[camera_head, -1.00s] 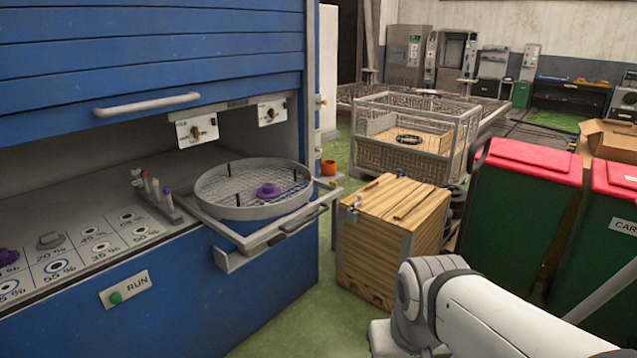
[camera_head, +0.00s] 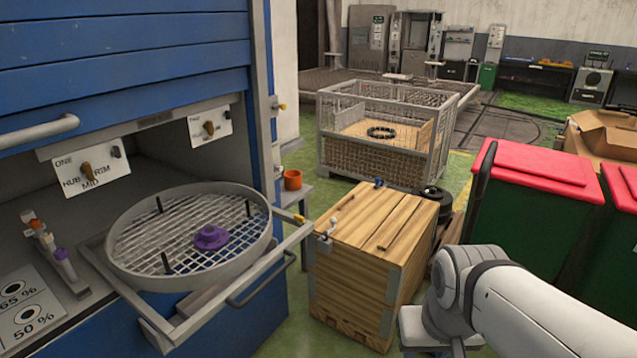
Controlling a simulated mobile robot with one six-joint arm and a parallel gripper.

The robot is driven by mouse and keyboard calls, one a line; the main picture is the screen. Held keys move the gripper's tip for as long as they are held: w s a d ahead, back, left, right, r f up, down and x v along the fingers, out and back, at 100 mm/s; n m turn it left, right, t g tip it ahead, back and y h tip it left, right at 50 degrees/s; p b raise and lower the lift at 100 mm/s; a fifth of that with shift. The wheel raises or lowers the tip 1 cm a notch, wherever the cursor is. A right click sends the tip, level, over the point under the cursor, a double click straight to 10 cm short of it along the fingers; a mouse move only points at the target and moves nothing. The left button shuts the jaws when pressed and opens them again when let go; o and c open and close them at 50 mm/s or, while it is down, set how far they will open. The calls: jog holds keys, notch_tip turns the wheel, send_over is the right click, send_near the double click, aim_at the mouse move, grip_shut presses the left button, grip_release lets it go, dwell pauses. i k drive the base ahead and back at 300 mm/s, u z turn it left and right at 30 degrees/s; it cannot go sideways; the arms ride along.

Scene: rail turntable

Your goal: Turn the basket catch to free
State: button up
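A round grey wire-mesh basket (camera_head: 188,285) sits on a pulled-out metal tray frame (camera_head: 283,252) at the left. A purple knob (camera_head: 210,237) stands at the basket's middle, and several short black posts rise around it. A small yellow piece (camera_head: 299,218) sits at the tray frame's right corner. I cannot tell for certain which part is the basket catch, or how it is set. My white arm reaches in at the lower right, well apart from the basket. My gripper's fingers do not show.
The blue cabinet (camera_head: 120,50) has two dial plates, one marked HUB, MID and RIM (camera_head: 88,170). A wooden crate (camera_head: 365,262) stands between the tray and my arm. Red-lidded green bins (camera_head: 530,210) stand at the right. Green floor (camera_head: 300,325) shows between cabinet and crate.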

aim_at(300, 220)
jog(key=u, duration=0.15)
jog(key=i, duration=1.45)
jog(key=u, duration=0.45)
jog(key=k, duration=0.9)
jog(key=u, duration=0.2)
jog(key=i, duration=0.9)
jog(key=z, duration=0.05)
